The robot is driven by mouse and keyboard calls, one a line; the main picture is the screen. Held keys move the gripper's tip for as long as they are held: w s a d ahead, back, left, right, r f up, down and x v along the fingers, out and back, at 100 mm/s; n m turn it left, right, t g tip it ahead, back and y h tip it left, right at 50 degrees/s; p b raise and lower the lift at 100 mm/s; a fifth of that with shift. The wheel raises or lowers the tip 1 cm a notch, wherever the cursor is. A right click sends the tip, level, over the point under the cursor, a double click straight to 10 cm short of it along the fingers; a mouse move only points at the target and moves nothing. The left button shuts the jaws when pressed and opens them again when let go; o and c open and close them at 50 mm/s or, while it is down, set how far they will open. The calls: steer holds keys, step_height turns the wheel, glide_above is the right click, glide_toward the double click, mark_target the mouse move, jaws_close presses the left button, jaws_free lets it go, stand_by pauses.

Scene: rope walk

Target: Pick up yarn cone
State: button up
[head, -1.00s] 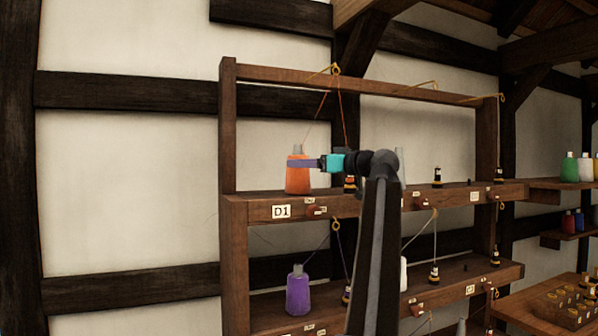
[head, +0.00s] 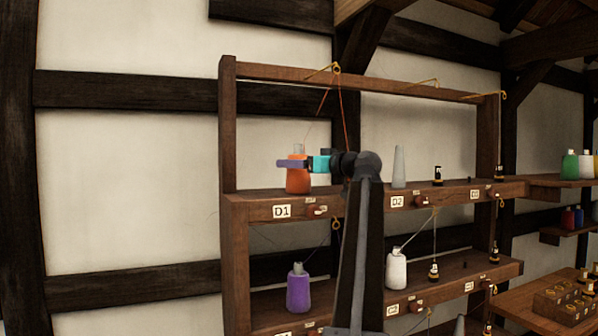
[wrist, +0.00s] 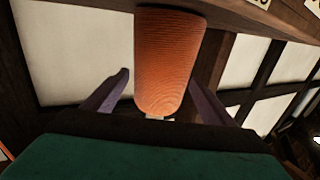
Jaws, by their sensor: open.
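The orange yarn cone (head: 298,180) stands upright on the upper shelf of the wooden rack, above the D1 label. My gripper (head: 292,162) is at the upper part of this cone, its purple fingers level with the cone's shoulder. In the wrist view the orange cone (wrist: 168,62) lies between the two spread purple fingers of my gripper (wrist: 160,98), with room on both sides. The fingers look open and apart from the cone. The cone's narrow tip is mostly hidden behind the gripper body in the wrist view.
A purple cone (head: 298,290) and a white cone (head: 396,270) stand on the lower shelf (head: 445,288). A bare grey holder (head: 399,168) stands on the upper shelf at D2. Threads run up to yellow hooks (head: 336,68). Several bottle-shaped cones fill side shelves at right.

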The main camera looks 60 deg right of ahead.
steer(key=shift+p+x, duration=0.95)
steer(key=shift+x, duration=0.95)
steer(key=c, duration=1.3)
steer(key=shift+o, duration=0.2)
steer(key=shift+d+r, duration=0.1)
steer(key=shift+r, duration=0.05)
steer(key=s+r+b, duration=0.2)
steer(key=s+b, duration=0.2)
steer(key=s, duration=0.4)
steer(key=s+d+r+b, duration=0.1)
steer(key=s+b, duration=0.3)
steer(key=s, duration=0.4)
steer(key=shift+r, duration=0.85)
steer(key=shift+s+d, duration=0.1)
steer(key=shift+d, duration=0.05)
